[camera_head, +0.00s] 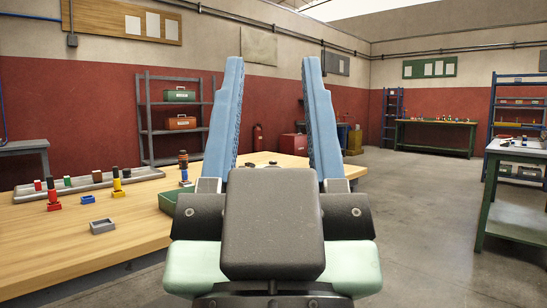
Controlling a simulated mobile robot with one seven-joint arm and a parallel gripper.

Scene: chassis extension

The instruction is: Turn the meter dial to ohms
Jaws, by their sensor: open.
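My gripper (272,60) fills the middle of the head camera view. Its two blue fingers stand wide apart with nothing between them, over the right part of the wooden workbench (60,258). I cannot make out a meter or its dial for certain. Small dark items (262,164) show low between the fingers on the far part of the bench, too small and too covered to identify. My gripper body hides much of the bench's right end.
A grey tray (75,187), red, yellow and blue parts (117,183), a small grey-blue box (102,226) and a green bin (168,201) sit on the bench. Shelves (147,115) stand behind. Open floor (420,215) lies right, before a green-legged table (510,190).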

